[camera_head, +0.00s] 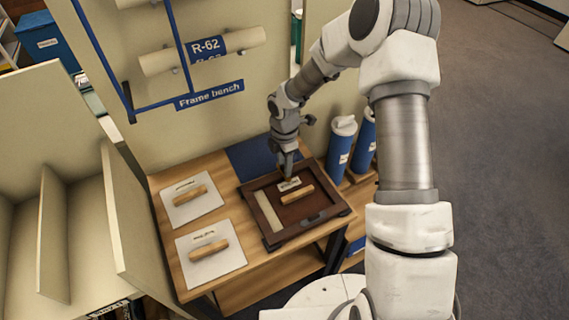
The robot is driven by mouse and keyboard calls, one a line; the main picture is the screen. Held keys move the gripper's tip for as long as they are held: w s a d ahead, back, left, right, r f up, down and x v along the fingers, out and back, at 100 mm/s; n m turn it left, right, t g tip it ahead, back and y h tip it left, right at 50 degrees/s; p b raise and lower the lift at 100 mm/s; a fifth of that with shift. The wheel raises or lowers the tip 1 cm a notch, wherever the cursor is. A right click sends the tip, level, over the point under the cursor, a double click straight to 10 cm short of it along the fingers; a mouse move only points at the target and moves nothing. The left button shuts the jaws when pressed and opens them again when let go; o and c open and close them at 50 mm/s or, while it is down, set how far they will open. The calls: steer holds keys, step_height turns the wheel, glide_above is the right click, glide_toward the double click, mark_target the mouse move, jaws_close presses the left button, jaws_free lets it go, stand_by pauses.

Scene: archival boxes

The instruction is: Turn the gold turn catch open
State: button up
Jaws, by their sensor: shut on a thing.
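A dark brown wooden frame (258,222) lies flat on the bench, with a reddish-brown panel inside it. My gripper (287,177) points down over the back part of this panel. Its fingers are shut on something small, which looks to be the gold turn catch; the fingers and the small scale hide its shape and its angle. A pale label (290,184) is at the fingertips. A tan wooden handle (297,195) lies just in front of them on the panel.
Two white boards with tan handles, a rear one (191,202) and a front one (210,254), lie left of the frame. Blue tubes (340,150) with white caps stand to the right. A wall with a "Frame bench" sign (210,95) rises behind. Shelving (135,225) stands at left.

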jaws_close()
steer(key=m+b, duration=0.1)
steer(key=m, duration=0.3)
steer(key=shift+f+b, duration=0.1)
steer(key=shift+b, duration=0.3)
steer(key=m+b, duration=0.2)
steer(key=m, duration=0.3)
steer(key=shift+s, duration=0.1)
steer(key=m+b, duration=0.1)
steer(key=m, duration=0.3)
steer(key=shift+m+b, duration=0.35)
steer(key=shift+m, duration=0.05)
steer(key=shift+s+m+b, duration=0.1)
steer(key=shift+m+b, duration=0.45)
steer(key=shift+m, duration=1.55)
steer(key=o, duration=1.1)
jaws_free()
steer(key=shift+c, duration=0.2)
